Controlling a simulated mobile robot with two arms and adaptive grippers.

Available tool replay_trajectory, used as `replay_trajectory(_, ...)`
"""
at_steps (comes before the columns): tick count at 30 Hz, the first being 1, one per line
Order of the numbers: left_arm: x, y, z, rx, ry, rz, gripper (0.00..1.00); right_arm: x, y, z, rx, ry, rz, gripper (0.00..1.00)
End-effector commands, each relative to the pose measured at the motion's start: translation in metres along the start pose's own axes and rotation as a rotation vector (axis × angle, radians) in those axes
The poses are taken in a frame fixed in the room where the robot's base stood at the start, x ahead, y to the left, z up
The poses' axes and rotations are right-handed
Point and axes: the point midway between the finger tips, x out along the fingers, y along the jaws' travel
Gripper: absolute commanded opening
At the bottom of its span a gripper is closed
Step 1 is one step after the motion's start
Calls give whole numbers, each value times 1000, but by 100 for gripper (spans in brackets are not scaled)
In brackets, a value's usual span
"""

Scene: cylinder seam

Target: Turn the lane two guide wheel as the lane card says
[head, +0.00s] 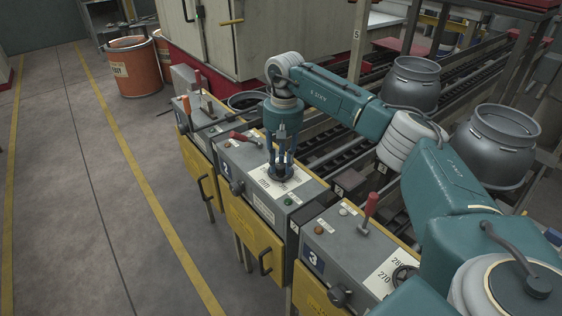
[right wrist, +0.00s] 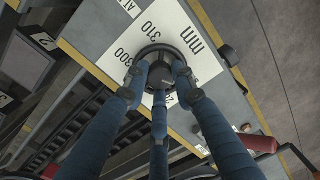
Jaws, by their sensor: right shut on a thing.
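The lane two guide wheel (head: 279,175) is a small dark round wheel on a white scale plate (head: 294,180) on top of the grey box marked 2. In the right wrist view the wheel (right wrist: 158,53) sits on the plate, with 300, 310 and mm readable around it. My right gripper (head: 281,163) points straight down, its blue fingers shut around the wheel's rim; the fingers also show in the right wrist view (right wrist: 160,78). They hide part of the scale. I cannot make out a pointer or the lane card's text. My left gripper is not in view.
A red lever (head: 244,137), a green button (head: 288,201) and a black side knob (head: 236,187) are near the wheel. The lane three box (head: 330,255), with its own wheel (head: 404,277), stands at front right. Metal cans (head: 497,140) stand behind my right arm. The floor at left is clear.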

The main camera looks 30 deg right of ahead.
Motion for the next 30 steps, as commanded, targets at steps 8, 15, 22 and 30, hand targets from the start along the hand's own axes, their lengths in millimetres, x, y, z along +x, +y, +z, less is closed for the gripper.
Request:
replay_trajectory(8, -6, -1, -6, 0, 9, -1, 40, -2, 0, 0, 187, 10, -1, 0)
replay_trajectory(15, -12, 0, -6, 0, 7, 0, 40, -2, 0, 0, 412, 20, -2, 0)
replay_trajectory(22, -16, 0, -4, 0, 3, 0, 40, -2, 0, 0, 631, 30, -2, 0)
replay_trajectory(30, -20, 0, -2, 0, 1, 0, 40, -2, 0, 0, 888, 42, -3, 0)
